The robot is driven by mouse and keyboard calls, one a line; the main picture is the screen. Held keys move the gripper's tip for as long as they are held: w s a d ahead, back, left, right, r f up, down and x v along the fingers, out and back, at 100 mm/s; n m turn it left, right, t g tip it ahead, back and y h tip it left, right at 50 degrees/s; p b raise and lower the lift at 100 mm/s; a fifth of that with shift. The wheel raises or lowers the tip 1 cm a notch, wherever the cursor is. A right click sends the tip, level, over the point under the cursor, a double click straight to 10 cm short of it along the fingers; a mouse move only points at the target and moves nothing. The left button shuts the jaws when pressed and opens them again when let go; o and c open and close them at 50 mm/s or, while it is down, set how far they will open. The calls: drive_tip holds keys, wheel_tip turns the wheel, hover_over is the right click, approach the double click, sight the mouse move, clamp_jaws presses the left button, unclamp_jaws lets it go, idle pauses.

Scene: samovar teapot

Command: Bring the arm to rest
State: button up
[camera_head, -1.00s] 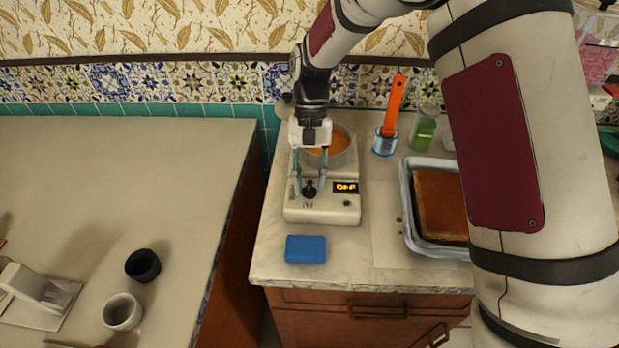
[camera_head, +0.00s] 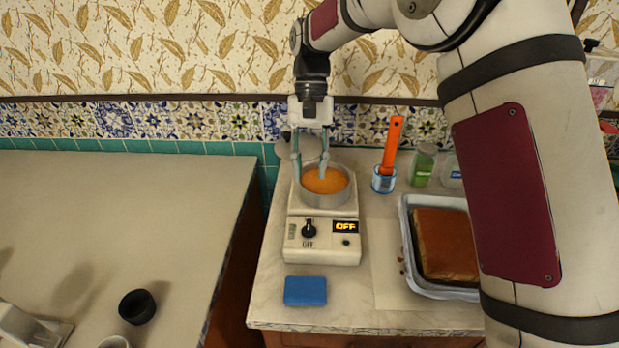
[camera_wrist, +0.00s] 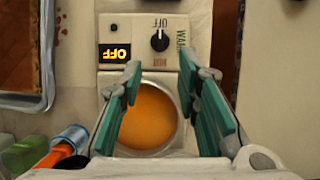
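My gripper (camera_head: 310,168) hangs pointing down over the rear of the white hot plate (camera_head: 292,251), above and just behind the pot. Its two teal fingers are apart with nothing between them; the wrist view also shows the open gripper (camera_wrist: 162,78). The round metal pot (camera_head: 325,199) of orange liquid sits on the hot plate. The black knob (camera_head: 309,229) is on the front panel, clear of the fingers, and the display (camera_head: 345,227) reads OFF. The knob also shows in the wrist view (camera_wrist: 160,40).
A blue sponge (camera_head: 305,291) lies in front of the hot plate. To the right are a glass (camera_head: 383,181) with an orange-handled utensil, a green jar (camera_head: 424,166) and a tray (camera_head: 407,232) of brown cake. The left counter (camera_head: 120,215) is mostly clear, with a black cup (camera_head: 137,307).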

drive_tip(key=shift+r, duration=0.1)
drive_tip(key=s+d+r+t, duration=0.4)
drive_tip(key=s+d+r, duration=0.7)
drive_tip(key=d+r, duration=0.1)
drive_tip(key=s+d+f+t, duration=0.1)
drive_tip(key=s+d, duration=0.3)
drive_tip(key=s, duration=0.4)
drive_tip(key=s+d+f+t, duration=0.1)
drive_tip(key=s+d+t, duration=0.2)
drive_tip(key=s, duration=0.5)
drive_tip(key=shift+s+d+t, duration=0.35)
drive_tip(key=shift+d+t, duration=0.05)
drive_tip(key=shift+d, duration=0.4)
